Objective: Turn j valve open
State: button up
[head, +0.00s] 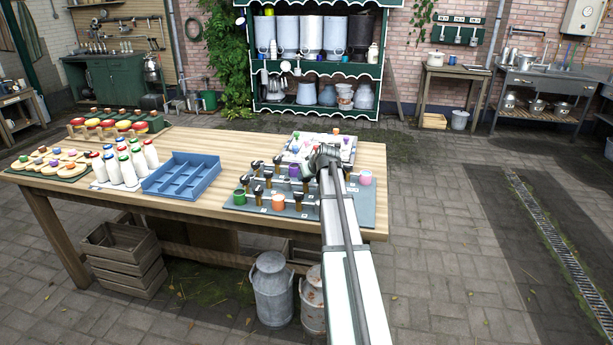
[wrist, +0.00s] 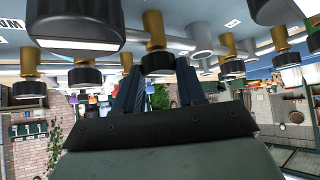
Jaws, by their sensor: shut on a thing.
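The valve board (head: 240,205) is a grey panel on the wooden table, with several brass valves with black handles and small coloured cups. My gripper (head: 325,157) is over the right part of the board and hides what is beneath it. In the wrist view, which looks upside down, my gripper's dark fingers (wrist: 160,82) are shut on the black handle (wrist: 158,62) of a valve with a brass stem (wrist: 154,25). Other valves stand close on both sides. The letter labels are too small or cut off, so I cannot tell which valve is j.
On the table (head: 200,143) are a blue divided tray (head: 183,177), white bottles (head: 127,172) with coloured caps and a board of round pieces (head: 52,165). Milk cans (head: 271,290) stand below. A green shelf (head: 318,70) with churns stands behind, apart from the table.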

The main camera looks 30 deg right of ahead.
jog(key=shift+d+n+y, duration=0.15)
jog(key=shift+n+y, duration=0.25)
jog(key=shift+n, duration=0.3)
jog(key=shift+y, duration=0.3)
jog(key=o, duration=1.1)
jog(key=shift+c, duration=0.2)
jog(key=v, duration=1.3)
jog(key=shift+s+r, duration=0.25)
